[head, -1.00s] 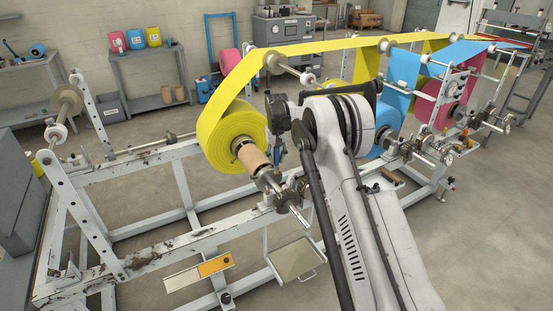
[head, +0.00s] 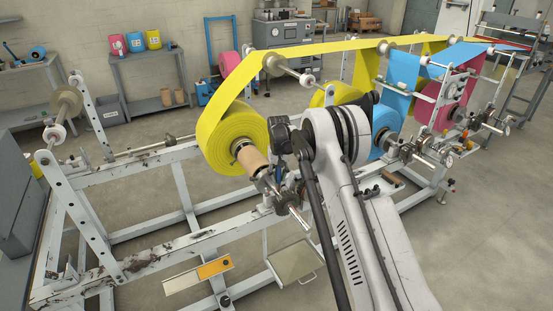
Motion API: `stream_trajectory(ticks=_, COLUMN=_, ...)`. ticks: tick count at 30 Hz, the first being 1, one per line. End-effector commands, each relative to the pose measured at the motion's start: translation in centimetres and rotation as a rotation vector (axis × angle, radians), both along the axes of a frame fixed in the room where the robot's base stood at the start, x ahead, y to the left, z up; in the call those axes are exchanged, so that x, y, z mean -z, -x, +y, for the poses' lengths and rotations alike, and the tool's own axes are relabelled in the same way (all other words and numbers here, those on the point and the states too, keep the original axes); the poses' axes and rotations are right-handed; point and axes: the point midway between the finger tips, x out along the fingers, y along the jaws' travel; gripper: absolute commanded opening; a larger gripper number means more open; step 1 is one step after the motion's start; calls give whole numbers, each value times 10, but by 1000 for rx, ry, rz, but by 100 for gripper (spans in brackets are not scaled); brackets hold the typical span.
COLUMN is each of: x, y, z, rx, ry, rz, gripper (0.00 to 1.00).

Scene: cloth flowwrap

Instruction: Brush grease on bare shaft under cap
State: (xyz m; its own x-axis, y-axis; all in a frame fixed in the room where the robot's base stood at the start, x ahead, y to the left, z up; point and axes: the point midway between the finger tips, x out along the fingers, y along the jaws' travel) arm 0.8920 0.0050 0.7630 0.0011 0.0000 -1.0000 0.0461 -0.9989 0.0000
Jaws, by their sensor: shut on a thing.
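My arm reaches up from the bottom, and its dark wrist (head: 284,136) hangs just right of the near yellow roll (head: 232,138). My gripper (head: 279,172) is mostly hidden below the wrist, close above the shaft end. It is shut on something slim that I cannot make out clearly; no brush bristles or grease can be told. The metal shaft end (head: 290,208), with its collars and fittings, sticks out from the roll's brown core (head: 250,160) toward the lower right. I cannot make out which part is the cap or a bare stretch of shaft.
The white machine frame (head: 190,238) runs under the roll and has worn, dirty rails. The yellow web (head: 330,47) passes overhead over rollers. Blue (head: 384,142) and pink (head: 440,112) rolls stand to the right. A panel with a yellow-orange end (head: 214,267) sits low in front.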

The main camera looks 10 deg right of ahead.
Motion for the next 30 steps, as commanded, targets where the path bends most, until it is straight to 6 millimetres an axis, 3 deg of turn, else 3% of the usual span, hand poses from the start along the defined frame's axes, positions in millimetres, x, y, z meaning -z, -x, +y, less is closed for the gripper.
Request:
stream_trajectory(ticks=8, x=-1, y=22, z=-5, rx=-1, ry=0, rz=0, gripper=0)
stream_trajectory(ticks=23, x=2, y=-19, z=5, rx=1, ry=0, rz=0, gripper=0)
stream_trajectory(ticks=27, x=-22, y=-17, z=4, rx=2, ry=0, rz=0, gripper=0)
stream_trajectory(ticks=30, x=-30, y=-17, z=4, rx=2, ry=0, rz=0, gripper=0)
